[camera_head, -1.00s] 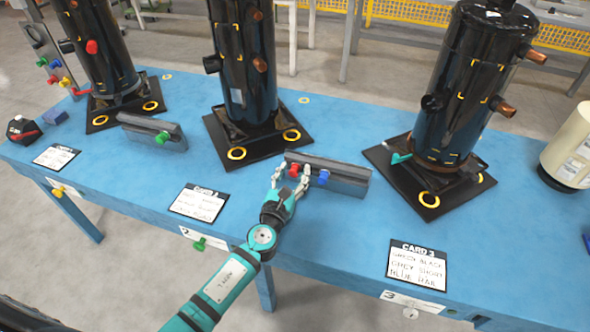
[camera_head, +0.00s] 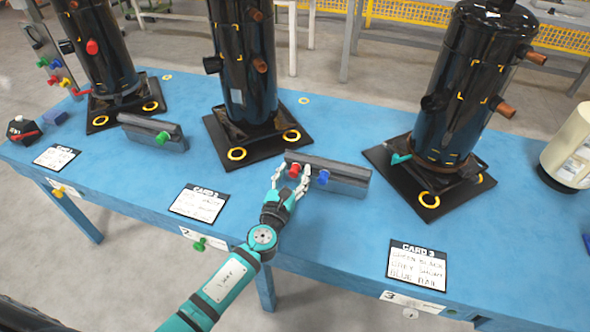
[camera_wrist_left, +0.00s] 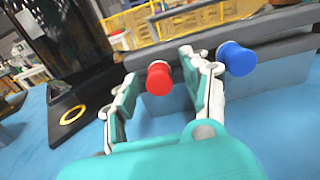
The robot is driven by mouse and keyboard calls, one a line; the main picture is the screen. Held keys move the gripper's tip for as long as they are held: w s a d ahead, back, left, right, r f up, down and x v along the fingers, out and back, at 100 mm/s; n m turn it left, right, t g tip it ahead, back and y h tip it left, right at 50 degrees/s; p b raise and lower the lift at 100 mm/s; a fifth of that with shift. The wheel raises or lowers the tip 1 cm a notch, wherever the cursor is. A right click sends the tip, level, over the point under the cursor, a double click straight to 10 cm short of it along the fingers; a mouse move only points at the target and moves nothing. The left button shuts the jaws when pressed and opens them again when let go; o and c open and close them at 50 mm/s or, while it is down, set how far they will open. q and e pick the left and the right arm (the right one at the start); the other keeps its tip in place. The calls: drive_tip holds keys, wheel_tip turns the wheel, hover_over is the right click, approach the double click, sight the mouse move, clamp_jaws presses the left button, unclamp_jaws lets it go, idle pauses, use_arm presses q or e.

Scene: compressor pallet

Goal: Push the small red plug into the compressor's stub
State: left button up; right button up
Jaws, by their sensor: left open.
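The small red plug (camera_head: 294,170) sits at the grey block (camera_head: 345,177) on the blue table, beside a blue plug (camera_head: 323,177). In the left wrist view the red plug (camera_wrist_left: 159,77) lies between the two fingers of my left gripper (camera_wrist_left: 160,85), with gaps on both sides. My left gripper (camera_head: 291,178) is open around it. The blue plug (camera_wrist_left: 237,58) is just outside the right finger. The middle black compressor (camera_head: 240,65) stands behind with a copper stub (camera_head: 260,65) and a black stub (camera_head: 212,65). My right gripper is out of view.
Black compressors stand at the left (camera_head: 100,45) and right (camera_head: 465,85). Another grey block (camera_head: 150,131) holds a green plug (camera_head: 162,138). Cards lie along the front, including card 3 (camera_head: 417,265). A cream cylinder (camera_head: 570,150) is at the right edge. Table space in front of the gripper is clear.

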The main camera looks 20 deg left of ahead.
sight(293, 175)
use_arm(q)
clamp_jaws()
drive_tip(key=shift+s, duration=0.1)
idle(0.3)
drive_tip(key=shift+s+a, duration=0.15)
drive_tip(key=shift+s, duration=2.75)
